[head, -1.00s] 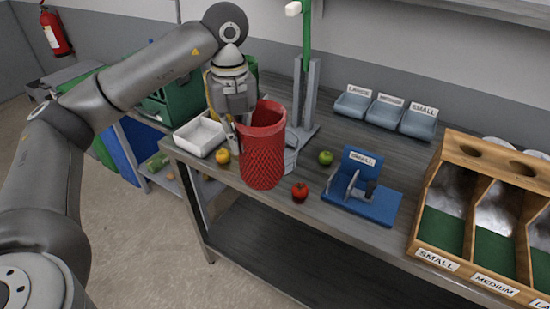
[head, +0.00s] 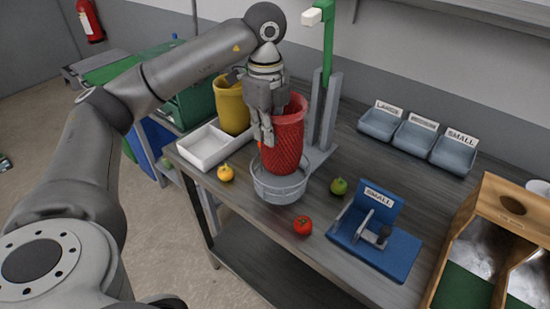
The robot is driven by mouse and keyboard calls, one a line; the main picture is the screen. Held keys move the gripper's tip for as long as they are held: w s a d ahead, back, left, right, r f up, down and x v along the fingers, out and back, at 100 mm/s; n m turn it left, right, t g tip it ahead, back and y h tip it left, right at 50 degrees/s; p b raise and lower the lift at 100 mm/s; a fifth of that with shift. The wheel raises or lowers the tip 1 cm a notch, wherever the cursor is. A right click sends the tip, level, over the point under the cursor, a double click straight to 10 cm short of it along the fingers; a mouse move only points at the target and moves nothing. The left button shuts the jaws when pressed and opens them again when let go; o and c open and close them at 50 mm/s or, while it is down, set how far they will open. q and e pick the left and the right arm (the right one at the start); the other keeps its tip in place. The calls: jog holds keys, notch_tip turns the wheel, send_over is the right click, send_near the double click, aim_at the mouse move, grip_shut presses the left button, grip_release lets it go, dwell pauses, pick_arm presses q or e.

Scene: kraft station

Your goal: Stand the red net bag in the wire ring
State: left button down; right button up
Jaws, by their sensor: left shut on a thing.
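The red net bag (head: 282,143) is upright, with its mesh body low at the grey wire ring (head: 278,188). Its lower end is inside or just above the ring's rim; the bottom is hidden, so I cannot tell whether it rests there. The ring stands at the foot of a grey post with a green upright (head: 328,45). My left gripper (head: 267,140) points down at the bag's left side and is shut on the bag. My right gripper is not in view.
A white tray (head: 213,149) and a yellow container (head: 231,106) are to the left. A yellow fruit (head: 226,173), red tomato (head: 303,225) and green fruit (head: 339,186) lie around the ring. A blue SMALL stand (head: 372,250) and wooden sorter (head: 485,235) are on the right.

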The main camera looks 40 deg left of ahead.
aim_at(267, 153)
pick_arm(q)
jog(key=shift+f+p, duration=0.55)
jog(key=shift+f, duration=2.55)
jog(key=shift+f+b, duration=0.35)
jog(key=shift+f, duration=0.05)
jog(key=c, duration=1.6)
grip_release()
jog(key=shift+r, duration=0.1)
jog(key=shift+c, duration=0.2)
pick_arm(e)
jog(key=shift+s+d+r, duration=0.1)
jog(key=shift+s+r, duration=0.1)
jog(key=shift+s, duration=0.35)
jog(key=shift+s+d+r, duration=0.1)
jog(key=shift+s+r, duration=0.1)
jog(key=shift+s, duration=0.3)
